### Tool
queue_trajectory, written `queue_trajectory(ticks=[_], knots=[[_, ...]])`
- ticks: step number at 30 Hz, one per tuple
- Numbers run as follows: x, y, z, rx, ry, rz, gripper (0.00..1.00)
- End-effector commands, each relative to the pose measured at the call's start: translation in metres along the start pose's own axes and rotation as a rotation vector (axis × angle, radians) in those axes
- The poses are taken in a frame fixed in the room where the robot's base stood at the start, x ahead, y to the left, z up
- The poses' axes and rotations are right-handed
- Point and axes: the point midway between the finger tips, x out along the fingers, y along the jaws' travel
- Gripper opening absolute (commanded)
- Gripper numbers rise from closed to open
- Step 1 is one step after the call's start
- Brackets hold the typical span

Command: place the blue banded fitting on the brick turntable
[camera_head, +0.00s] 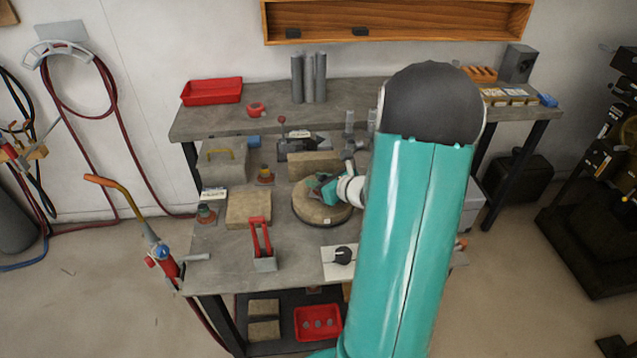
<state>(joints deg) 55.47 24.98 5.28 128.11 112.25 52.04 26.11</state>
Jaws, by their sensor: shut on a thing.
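The brick turntable (309,213) is a round, tan, brick-topped disc near the middle of the bench. My gripper (318,187) reaches in from the right, low over the turntable's top. It is shut on a small fitting, mostly hidden by the gripper, which I take to be the blue banded fitting. Its band cannot be made out, nor whether it touches the turntable. Two other fittings stand to the left: one with a yellow band (264,172) and one with a greenish band (206,213).
A tan brick block (249,210) and a red-handled clamp (262,245) stand left of the turntable. A brick (314,163) stands close behind it. A white plate with a black knob (343,256) is in front. A torch (150,232) hangs at the left edge.

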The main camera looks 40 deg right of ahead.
Motion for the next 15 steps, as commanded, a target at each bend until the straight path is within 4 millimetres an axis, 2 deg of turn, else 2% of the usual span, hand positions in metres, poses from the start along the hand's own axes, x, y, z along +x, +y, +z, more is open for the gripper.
queue_trajectory(ticks=[3,13,14,15], knots=[[0.0031,-0.0002,-0.0076,-0.001,-0.002,-0.001,0.0],[0.0043,0.0003,-0.0104,0.0,-0.002,0.0,0.0],[0.0045,0.0004,-0.011,0.0,-0.001,0.0,0.27],[0.0043,0.0003,-0.0106,0.0,-0.001,0.0,0.35]])
